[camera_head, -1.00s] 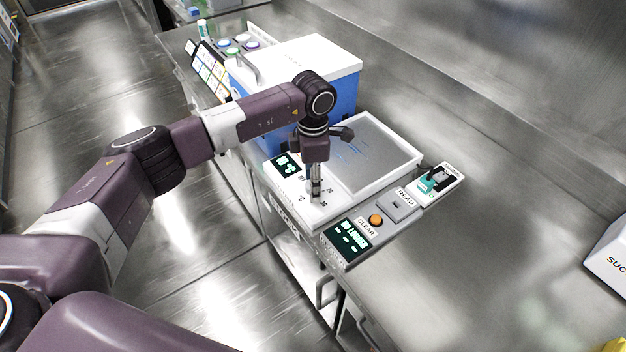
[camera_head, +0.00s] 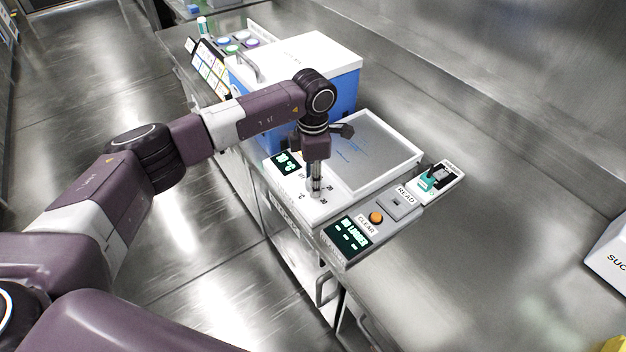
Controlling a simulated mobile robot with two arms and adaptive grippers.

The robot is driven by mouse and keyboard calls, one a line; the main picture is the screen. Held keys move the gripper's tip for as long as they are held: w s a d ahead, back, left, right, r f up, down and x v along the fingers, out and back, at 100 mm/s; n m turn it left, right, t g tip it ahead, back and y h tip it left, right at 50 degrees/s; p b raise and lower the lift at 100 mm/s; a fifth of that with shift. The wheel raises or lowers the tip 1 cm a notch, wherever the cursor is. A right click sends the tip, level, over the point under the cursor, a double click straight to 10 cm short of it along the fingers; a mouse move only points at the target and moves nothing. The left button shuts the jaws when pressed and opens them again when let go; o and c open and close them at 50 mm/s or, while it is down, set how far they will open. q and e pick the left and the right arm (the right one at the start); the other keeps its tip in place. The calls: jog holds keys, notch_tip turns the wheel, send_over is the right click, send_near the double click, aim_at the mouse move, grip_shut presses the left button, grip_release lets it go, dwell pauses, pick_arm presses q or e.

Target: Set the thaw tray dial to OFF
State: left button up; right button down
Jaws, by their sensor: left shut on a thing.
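The thaw tray (camera_head: 408,170) is a white-framed unit with a grey metal plate, on the steel counter. Its front panel has a small lit display (camera_head: 287,163) and printed dial marks, of which "20" and "30" can be made out. My left gripper (camera_head: 315,192) points straight down at the panel and is shut on the dial. The dial itself is hidden by the fingers, so its setting cannot be read. My right gripper is not in view.
A data logger panel (camera_head: 347,238) with an orange CLEAR button (camera_head: 376,217) and a READ switch (camera_head: 396,206) lies just in front of the tray. A blue box with a white lid (camera_head: 310,58) stands behind my left arm. The counter at right is mostly clear.

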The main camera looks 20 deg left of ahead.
pick_arm(q)
jog(key=n+b, duration=0.1)
jog(key=n, duration=0.1)
jog(key=shift+f+n, duration=0.1)
jog(key=shift+n, duration=0.3)
jog(key=n+b, duration=0.1)
jog(key=n, duration=0.1)
jog(key=shift+n, duration=0.4)
jog(key=n+b, duration=0.1)
jog(key=n, duration=0.4)
jog(key=shift+n, duration=0.3)
jog(key=o, duration=1.1)
jog(key=shift+o, duration=0.2)
jog(key=shift+r, duration=0.3)
notch_tip(320, 180, up, 12)
jog(key=shift+f, duration=0.2)
